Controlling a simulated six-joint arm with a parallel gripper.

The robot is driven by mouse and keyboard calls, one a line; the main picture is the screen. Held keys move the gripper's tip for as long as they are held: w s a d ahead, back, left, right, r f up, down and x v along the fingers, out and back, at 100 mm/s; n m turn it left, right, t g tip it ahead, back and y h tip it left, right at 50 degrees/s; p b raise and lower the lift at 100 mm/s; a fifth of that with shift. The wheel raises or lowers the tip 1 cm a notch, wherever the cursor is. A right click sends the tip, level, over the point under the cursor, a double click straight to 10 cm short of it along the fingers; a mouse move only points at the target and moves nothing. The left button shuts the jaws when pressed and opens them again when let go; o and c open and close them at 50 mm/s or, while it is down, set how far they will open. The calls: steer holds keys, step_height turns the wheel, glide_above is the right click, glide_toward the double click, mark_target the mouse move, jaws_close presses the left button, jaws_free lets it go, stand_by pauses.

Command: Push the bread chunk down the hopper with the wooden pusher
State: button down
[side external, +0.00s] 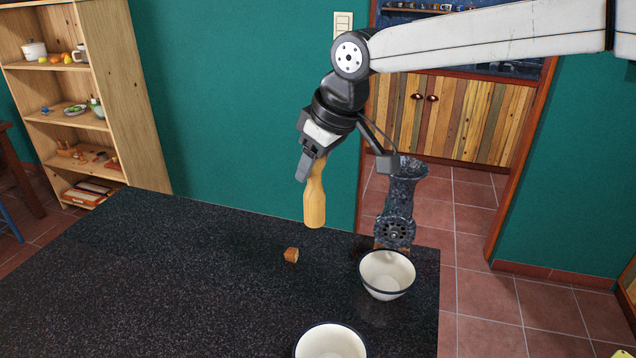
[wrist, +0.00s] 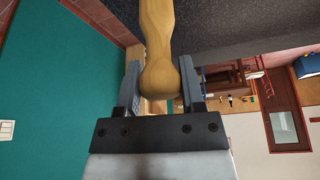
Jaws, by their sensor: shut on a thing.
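My gripper (side external: 312,166) is shut on the wooden pusher (side external: 315,204) and holds it upright above the table, its thick end down. In the wrist view the wooden pusher (wrist: 157,30) sits between both fingers of my gripper (wrist: 160,88). The bread chunk (side external: 291,255) is a small brown piece lying on the dark table, below and left of the pusher. The hopper (side external: 406,168) is the top of a dark speckled grinder (side external: 396,230) at the table's right edge, right of my gripper. The inside of the hopper is hard to see.
A white bowl with a dark rim (side external: 387,274) stands in front of the grinder. A second such bowl (side external: 331,343) is at the picture's bottom edge. The dark table (side external: 150,285) is clear on the left. A shelf (side external: 130,100) stands far left.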

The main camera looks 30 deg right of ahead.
steer(key=w+d+r, duration=0.2)
steer(key=d+r, duration=0.2)
steer(key=d, duration=0.7)
steer(key=w+d+r, duration=0.1)
steer(key=d+r, duration=0.4)
steer(key=d, duration=0.6)
steer(key=shift+w+r, duration=0.25)
steer(key=shift+w, duration=0.15)
steer(key=shift+f, duration=0.2)
steer(key=shift+f, duration=2.6)
steer(key=shift+f, duration=1.5)
stand_by(1.1)
